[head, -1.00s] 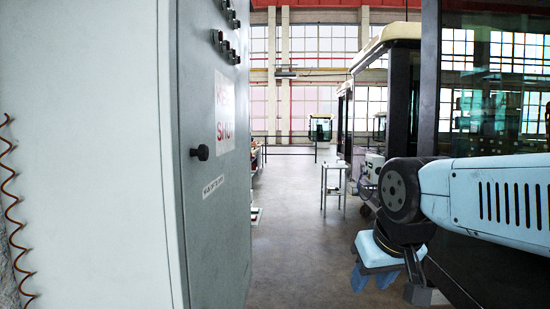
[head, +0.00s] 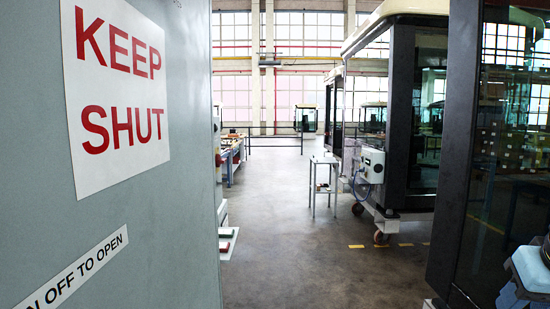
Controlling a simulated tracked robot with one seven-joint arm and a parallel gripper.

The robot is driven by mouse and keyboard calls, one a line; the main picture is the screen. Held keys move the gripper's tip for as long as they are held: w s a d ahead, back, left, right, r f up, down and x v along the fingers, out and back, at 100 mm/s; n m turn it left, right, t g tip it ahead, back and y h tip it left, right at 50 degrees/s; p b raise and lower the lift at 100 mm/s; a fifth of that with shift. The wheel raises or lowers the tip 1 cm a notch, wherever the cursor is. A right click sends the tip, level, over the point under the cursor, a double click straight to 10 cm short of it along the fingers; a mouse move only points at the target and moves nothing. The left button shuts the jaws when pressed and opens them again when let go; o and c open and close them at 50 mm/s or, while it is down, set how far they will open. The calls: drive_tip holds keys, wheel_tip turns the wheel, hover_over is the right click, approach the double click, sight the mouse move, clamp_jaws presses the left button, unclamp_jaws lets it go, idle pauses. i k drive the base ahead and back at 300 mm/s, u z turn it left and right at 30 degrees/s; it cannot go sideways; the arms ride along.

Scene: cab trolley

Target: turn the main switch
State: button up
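The main switch is not in view. The grey cabinet door (head: 185,215) fills the left side of the head view, close to me. It carries a white sign (head: 115,90) reading "KEEP SHUT" in red. Below is a label (head: 75,275) whose visible part reads "OFF TO OPEN", cut off by the left edge. My gripper (head: 512,297) shows only partly at the lower right corner, well to the right of the door. Its light blue body is cut off by the frame, and its fingertips cannot be made out.
A dark glass-and-frame cab (head: 465,150) stands close on the right. Another cab on wheels (head: 398,110) stands beyond it, with a small metal stand (head: 323,185) nearby. A workbench (head: 232,155) lies past the cabinet. The floor (head: 290,245) between is clear.

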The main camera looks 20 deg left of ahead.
sight(218, 160)
drive_tip(key=u, duration=0.1)
drive_tip(key=i, duration=1.05)
drive_tip(key=u, duration=0.75)
drive_tip(key=i, duration=0.45)
drive_tip(key=u, duration=0.3)
drive_tip(key=k, duration=0.85)
drive_tip(key=u, duration=0.2)
drive_tip(key=i, duration=0.85)
drive_tip(key=z, duration=0.1)
